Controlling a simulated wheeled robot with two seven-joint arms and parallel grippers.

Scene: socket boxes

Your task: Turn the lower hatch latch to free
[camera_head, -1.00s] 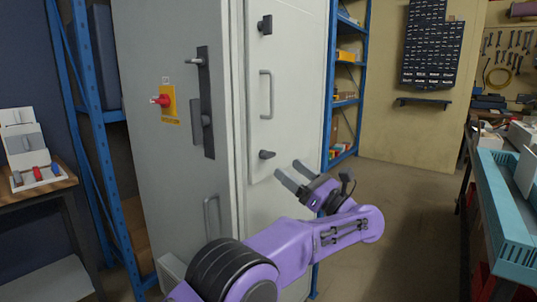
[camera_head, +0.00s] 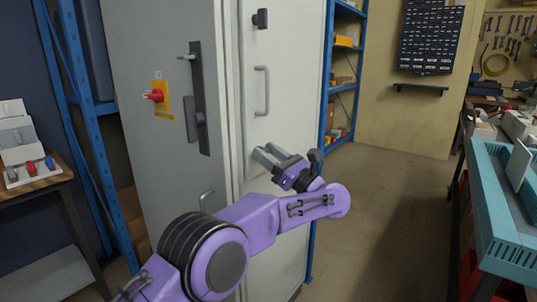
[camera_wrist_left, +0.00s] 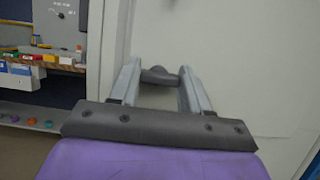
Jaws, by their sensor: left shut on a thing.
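The white hatch (camera_head: 290,70) is a tall panel on the grey cabinet. Its dark upper latch (camera_head: 260,19) and a grey pull handle (camera_head: 262,91) are in plain view in the head view. My left gripper (camera_head: 267,154) is at the hatch's lower left, its fingers hiding the lower latch there. In the left wrist view the dark lower latch (camera_wrist_left: 158,75) sits between the two grey fingers of the left gripper (camera_wrist_left: 160,82), which is shut on it. The latch's exact angle is hard to tell. My right gripper is not in view.
The cabinet's left face has a red rotary switch (camera_head: 153,96) on a yellow plate and a dark lever lock (camera_head: 198,100). Blue shelving (camera_head: 346,87) stands right of the cabinet. A teal tray (camera_head: 508,245) lies at the right. The floor between is clear.

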